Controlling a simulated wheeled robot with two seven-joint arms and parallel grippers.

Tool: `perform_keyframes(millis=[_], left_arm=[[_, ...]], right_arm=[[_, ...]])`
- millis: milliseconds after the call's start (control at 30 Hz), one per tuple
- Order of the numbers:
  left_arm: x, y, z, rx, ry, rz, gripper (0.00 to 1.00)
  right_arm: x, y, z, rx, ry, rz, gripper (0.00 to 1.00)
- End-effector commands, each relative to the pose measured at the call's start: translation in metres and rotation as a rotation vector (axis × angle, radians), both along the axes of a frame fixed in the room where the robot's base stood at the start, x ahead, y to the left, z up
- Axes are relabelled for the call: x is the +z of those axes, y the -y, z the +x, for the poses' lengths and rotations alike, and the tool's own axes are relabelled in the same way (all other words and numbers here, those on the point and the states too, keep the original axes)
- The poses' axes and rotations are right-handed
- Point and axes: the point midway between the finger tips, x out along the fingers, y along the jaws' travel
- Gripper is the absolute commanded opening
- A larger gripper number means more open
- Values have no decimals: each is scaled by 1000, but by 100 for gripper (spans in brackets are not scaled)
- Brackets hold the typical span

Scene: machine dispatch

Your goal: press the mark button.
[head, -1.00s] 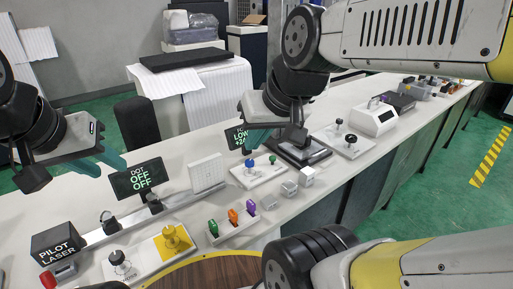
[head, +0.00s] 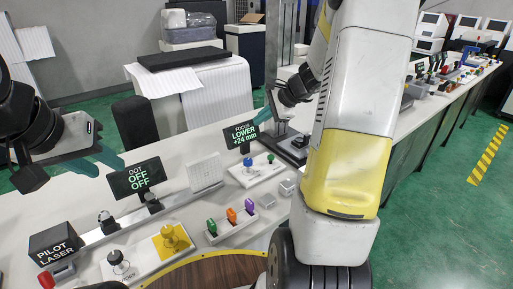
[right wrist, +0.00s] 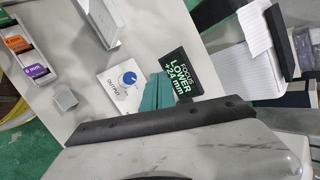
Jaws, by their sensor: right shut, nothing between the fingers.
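No label reading "mark" is legible, so I cannot tell which control is the mark button. A white panel (head: 259,176) carries a blue knob (head: 248,167) and a small green-topped control (head: 270,158). In the right wrist view the blue knob (right wrist: 129,78) is labelled OUTPUT. My right gripper (head: 266,114) is shut and empty above the bench behind that panel; its teal fingers (right wrist: 157,93) appear beside the knob in the right wrist view. My left gripper (head: 62,160) is open and empty at the left, fingers spread.
A focus display (head: 242,132) stands behind the panel. A dot display (head: 137,180), pilot laser box (head: 58,246), yellow plate (head: 166,250) and tray of coloured pieces (head: 232,226) sit left and in front. My right arm hides the middle right of the bench.

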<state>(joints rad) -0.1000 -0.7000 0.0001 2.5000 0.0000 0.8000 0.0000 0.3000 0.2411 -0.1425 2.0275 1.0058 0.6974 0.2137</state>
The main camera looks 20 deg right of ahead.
Motion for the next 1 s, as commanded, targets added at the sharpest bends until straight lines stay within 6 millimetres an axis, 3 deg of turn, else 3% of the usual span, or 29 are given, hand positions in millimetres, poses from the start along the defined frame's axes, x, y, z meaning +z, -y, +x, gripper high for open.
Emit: perform_keyframes(millis=[33, 100, 300, 767, 1000], left_arm=[[0, 0, 0, 0, 0, 0, 36], [0, 0, 0, 0, 0, 0, 36], [0, 0, 0, 0, 0, 0, 36], [0, 0, 0, 0, 0, 0, 36], [0, 0, 0, 0, 0, 0, 36]], right_arm=[[-18, 17, 11, -71, -26, 38, 0], [-36, 35, 23, -154, -48, 84, 0], [-65, 65, 39, -289, -80, 154, 0], [-70, 69, 41, -305, -83, 163, 0], [-92, 68, 40, -305, -87, 164, 0]])
